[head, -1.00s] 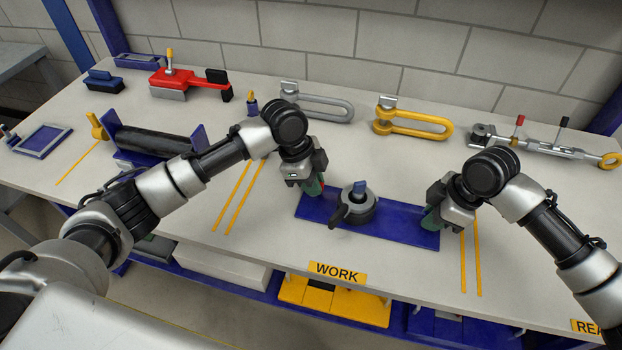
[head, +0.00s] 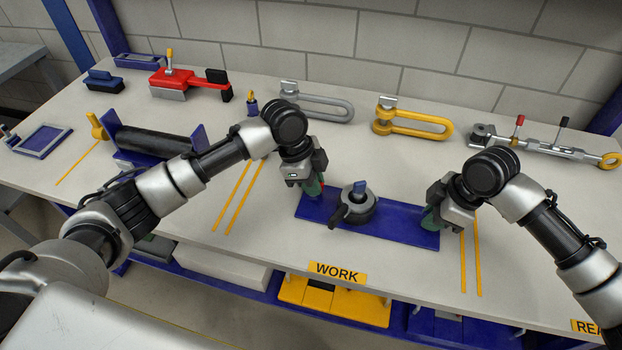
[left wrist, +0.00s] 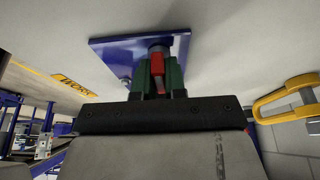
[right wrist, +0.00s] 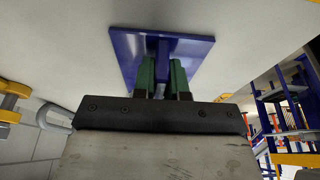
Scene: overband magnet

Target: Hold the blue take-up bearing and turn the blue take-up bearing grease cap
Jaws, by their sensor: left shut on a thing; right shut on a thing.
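The blue take-up bearing (head: 404,228) lies on the bench as a long flat blue plate. A grey round housing with a dark lever and a blue top (head: 358,205) stands at its middle. My left gripper (head: 314,190) is at the plate's left end. In the left wrist view its green fingers are shut on a small red piece (left wrist: 157,66), apparently the grease cap, under a short grey cylinder. My right gripper (head: 431,222) is at the right end. In the right wrist view its fingers are shut on a blue upright part (right wrist: 163,50) of the bearing. The fingers hide part of both held pieces.
Behind stand a grey shackle (head: 318,105), a yellow shackle (head: 412,120) and a turnbuckle-like tool (head: 545,147). A black roller in a blue frame (head: 155,142) and a red tool (head: 190,78) are at the left. The bench front near the WORK label (head: 338,272) is clear.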

